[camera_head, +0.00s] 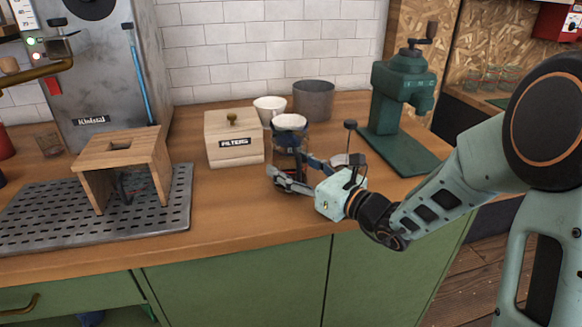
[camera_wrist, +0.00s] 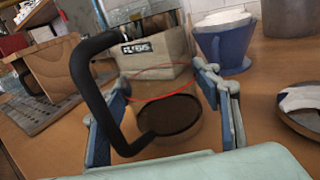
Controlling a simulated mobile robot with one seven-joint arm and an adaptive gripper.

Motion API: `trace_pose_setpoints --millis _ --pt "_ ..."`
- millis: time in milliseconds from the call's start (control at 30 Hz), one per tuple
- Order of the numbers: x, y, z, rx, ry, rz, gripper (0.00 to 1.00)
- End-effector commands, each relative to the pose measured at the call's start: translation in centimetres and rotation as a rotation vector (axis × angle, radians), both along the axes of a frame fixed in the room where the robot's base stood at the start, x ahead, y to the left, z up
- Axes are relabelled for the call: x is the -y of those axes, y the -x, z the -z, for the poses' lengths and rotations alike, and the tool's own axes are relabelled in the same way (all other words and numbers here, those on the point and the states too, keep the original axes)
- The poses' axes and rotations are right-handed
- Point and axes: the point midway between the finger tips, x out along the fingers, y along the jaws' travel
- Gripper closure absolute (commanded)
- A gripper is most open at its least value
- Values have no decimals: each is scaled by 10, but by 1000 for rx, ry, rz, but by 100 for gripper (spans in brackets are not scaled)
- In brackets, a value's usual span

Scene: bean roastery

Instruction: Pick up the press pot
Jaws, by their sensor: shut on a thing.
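The press pot (camera_wrist: 172,121) is a clear glass vessel with a black handle (camera_wrist: 88,75), a thin red line around it and dark brown contents low inside. In the wrist view it stands between the two fingers of my gripper (camera_wrist: 163,82), with the handle on the near left side. My gripper is shut on its glass body. In the head view my gripper (camera_head: 298,174) is low over the counter, in front of the blue dripper. There the glass is hard to make out, and I cannot tell whether its base touches the counter.
A wooden filters box (camera_head: 234,138), a blue dripper (camera_wrist: 228,45) with a white filter, a white cup (camera_head: 268,106) and a grey pot (camera_head: 314,99) stand close behind. A green grinder (camera_head: 399,100) is at right, a wooden stand (camera_head: 124,153) at left. The front counter strip is clear.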

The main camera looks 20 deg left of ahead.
Motion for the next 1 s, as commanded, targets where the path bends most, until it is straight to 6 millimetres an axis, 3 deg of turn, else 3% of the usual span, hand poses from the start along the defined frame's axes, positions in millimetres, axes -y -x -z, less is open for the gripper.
trace_pose_setpoints --millis 133,567,733,1000 --pt "0 0 0 0 0 0 80" --pt "0 0 -14 5 -2 0 80" --pt "4 1 -41 6 -1 1 80" --pt "46 23 -98 9 -1 4 80"
